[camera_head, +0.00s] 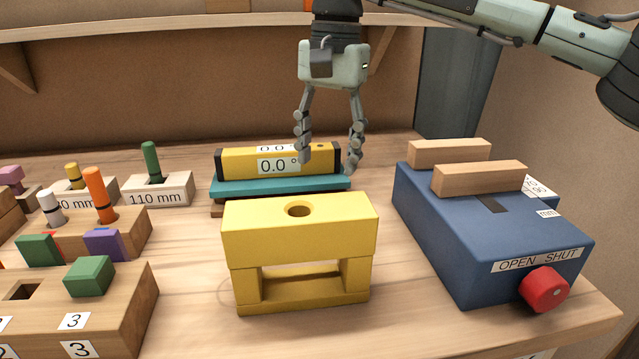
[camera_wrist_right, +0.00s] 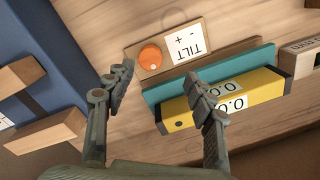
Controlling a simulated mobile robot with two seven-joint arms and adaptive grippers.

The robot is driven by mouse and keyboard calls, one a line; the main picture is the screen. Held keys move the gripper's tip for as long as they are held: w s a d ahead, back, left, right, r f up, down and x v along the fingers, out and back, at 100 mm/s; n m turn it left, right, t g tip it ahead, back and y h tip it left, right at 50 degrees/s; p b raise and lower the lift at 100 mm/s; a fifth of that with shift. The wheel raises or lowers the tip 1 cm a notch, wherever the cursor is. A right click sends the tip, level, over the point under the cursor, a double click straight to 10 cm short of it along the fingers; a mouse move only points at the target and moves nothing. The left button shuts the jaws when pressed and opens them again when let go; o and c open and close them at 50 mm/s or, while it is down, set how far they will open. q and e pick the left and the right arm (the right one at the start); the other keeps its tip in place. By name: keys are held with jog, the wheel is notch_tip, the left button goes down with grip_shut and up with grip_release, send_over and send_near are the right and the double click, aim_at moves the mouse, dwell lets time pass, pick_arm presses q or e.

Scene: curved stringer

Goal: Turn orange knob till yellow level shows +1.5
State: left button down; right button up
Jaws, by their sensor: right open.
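The yellow level (camera_head: 245,160) lies on a teal board (camera_head: 280,186) and its display reads 0.0°. It also shows in the right wrist view (camera_wrist_right: 264,88). The orange knob (camera_wrist_right: 151,56) sits on a wooden plate (camera_wrist_right: 190,24) labelled TILT with plus and minus signs. In the head view the knob is hidden, apparently behind the yellow block. My right gripper (camera_head: 328,162) is open and empty over the right end of the level. In the right wrist view its fingertips (camera_wrist_right: 160,78) are apart, near the knob, not around it. My left gripper is out of view.
A yellow block (camera_head: 299,230) with a hole stands in front of the level. A blue vise (camera_head: 470,230) with wooden jaws and a red knob (camera_head: 544,289) is at right. Wooden blocks (camera_head: 100,310) with coloured pegs are at left. Some bare table lies between.

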jog(key=shift+h, duration=0.3)
jog(key=f, duration=0.3)
jog(key=d+f, duration=0.1)
jog(key=f, duration=0.2)
jog(key=shift+d, duration=0.2)
jog(key=shift+f, duration=0.7)
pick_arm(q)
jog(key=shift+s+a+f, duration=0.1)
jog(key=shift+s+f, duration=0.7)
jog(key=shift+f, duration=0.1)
pick_arm(e)
jog(key=shift+w, duration=0.1)
jog(key=c, duration=1.1)
